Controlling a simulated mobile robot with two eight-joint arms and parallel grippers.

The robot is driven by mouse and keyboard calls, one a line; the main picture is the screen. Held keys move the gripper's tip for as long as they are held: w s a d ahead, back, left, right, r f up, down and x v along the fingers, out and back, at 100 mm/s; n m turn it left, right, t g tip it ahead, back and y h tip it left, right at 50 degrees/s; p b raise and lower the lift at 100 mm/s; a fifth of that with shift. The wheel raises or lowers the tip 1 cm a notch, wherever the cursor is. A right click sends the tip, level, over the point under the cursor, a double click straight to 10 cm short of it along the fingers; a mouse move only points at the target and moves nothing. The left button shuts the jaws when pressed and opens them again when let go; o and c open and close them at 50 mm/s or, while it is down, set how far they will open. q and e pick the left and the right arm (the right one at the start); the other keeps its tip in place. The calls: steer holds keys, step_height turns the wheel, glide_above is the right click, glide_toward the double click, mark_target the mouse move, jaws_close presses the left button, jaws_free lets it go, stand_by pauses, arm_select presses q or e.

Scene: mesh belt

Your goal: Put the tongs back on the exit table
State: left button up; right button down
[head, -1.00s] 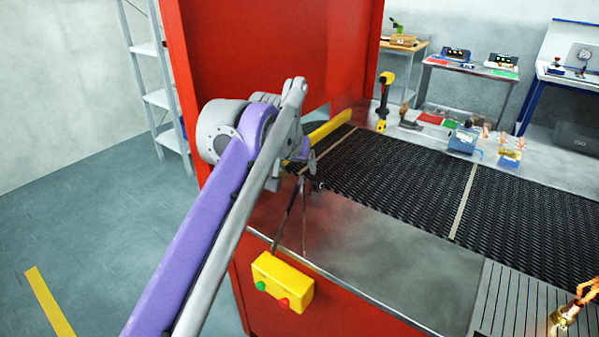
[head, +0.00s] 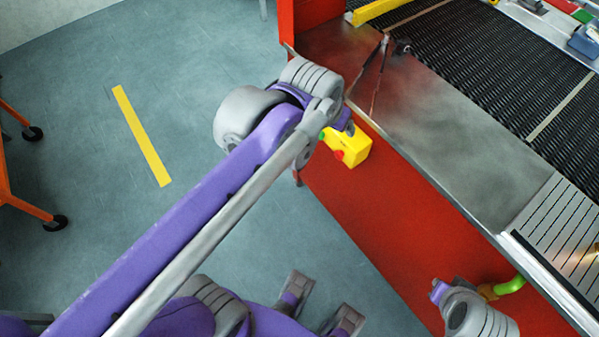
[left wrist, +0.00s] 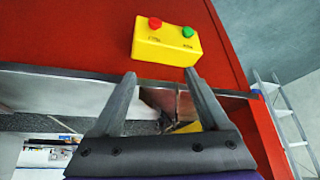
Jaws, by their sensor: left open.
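The dark, thin, V-shaped tongs (head: 378,80) rest on the grey metal exit table (head: 450,130) near its left end. Their legs spread toward the front edge, and a small dark piece shows beside their joined end. In the left wrist view a dark shape beyond my fingers appears to be the tongs, partly hidden. My left gripper (left wrist: 160,76) is open and empty, its two fingers wide apart. In the head view its wrist hides most of the fingers, in front of the table and apart from the tongs. Part of my right arm shows at the lower right; its jaws are not clear.
A yellow button box (head: 347,147) with green and red buttons sits on the red front panel (head: 400,220), close to my left wrist; it also shows in the left wrist view (left wrist: 165,42). The black mesh belt (head: 500,70) runs behind the table. Open floor lies left.

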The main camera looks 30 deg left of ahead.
arm_select(q)
steer(key=s+f+g, duration=0.1)
steer(key=s+f, duration=1.2)
steer(key=f, duration=0.1)
steer(key=shift+s, duration=0.2)
step_height(320, 180, up, 6)
steer(key=w+p, duration=0.1)
steer(key=p, duration=0.4)
steer(key=shift+r+p, duration=0.15)
steer(key=shift+p, duration=0.2)
steer(key=shift+w, duration=0.1)
